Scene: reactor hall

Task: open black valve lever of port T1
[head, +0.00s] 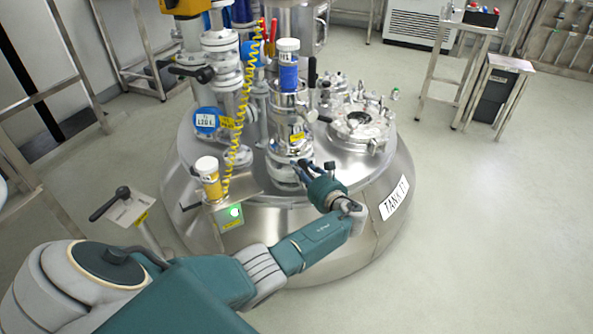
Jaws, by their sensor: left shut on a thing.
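A steel port column (290,105) with a blue, white-capped container (289,78) rises at the lid's centre. My left gripper (299,172) is at the foot of this column, over the lid's front edge. Its fingers are shut, seemingly on the black valve lever there, which they mostly hide. The lever's exact angle cannot be told. My right gripper is not in view.
Another black lever (196,73) sticks out from the left pipe. A yellow coiled hose (241,120) hangs beside it. A yellow container (210,182) stands at front left. A stand with a black handle (110,204) is further left. The floor (490,220) at right is clear.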

